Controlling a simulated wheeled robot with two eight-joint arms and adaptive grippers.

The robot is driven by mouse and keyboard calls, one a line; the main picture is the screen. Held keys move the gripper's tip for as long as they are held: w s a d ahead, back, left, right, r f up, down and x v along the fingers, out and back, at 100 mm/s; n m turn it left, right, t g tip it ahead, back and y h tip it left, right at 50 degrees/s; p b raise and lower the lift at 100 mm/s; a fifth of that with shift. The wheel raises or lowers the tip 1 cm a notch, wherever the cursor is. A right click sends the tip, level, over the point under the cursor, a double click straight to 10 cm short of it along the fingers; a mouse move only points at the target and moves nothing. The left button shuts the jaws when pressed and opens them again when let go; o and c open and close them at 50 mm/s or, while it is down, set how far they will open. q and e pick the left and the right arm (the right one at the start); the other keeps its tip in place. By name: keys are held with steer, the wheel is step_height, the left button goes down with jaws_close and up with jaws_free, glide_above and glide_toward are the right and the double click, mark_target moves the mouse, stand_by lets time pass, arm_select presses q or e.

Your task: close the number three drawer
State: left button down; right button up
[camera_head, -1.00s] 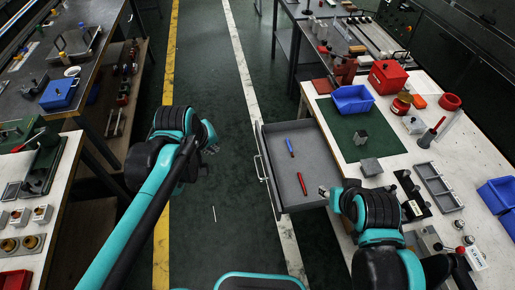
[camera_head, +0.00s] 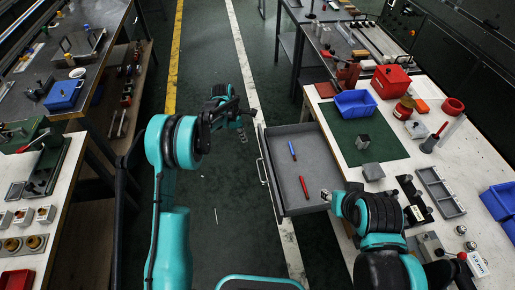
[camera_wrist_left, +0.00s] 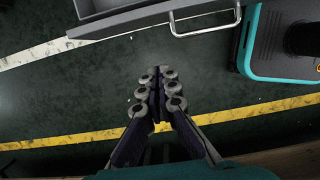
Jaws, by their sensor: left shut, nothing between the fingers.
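A grey drawer (camera_head: 325,186) stands pulled out from the left side of the white workbench, with a blue pen-like item (camera_head: 292,150) and a red one (camera_head: 303,187) inside. Its front, with a bar handle (camera_head: 262,172), faces left; I see no number on it. My left gripper (camera_head: 243,132) is shut and empty, to the left of the drawer's far front corner and apart from it. In the left wrist view my shut fingers (camera_wrist_left: 158,88) point toward the drawer front (camera_wrist_left: 130,22) and handle (camera_wrist_left: 203,32). My right gripper (camera_head: 327,194) is by the drawer's near right corner; its jaws are unclear.
The white workbench (camera_head: 462,180) holds a green mat (camera_head: 385,146), a blue bin (camera_head: 355,103), a red box (camera_head: 390,80) and several tools. Dark floor (camera_head: 225,190) with a white and a yellow stripe lies clear left of the drawer.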

arm_select(q)
steer(key=w+d+f+b, duration=0.1)
steer(key=d+f+b, duration=0.4)
steer(key=f, duration=0.4)
steer(key=shift+w+d+f, duration=0.35)
steer(key=shift+d+f, duration=0.05)
steer(key=shift+d, duration=0.2)
steer(key=shift+d, duration=0.1)
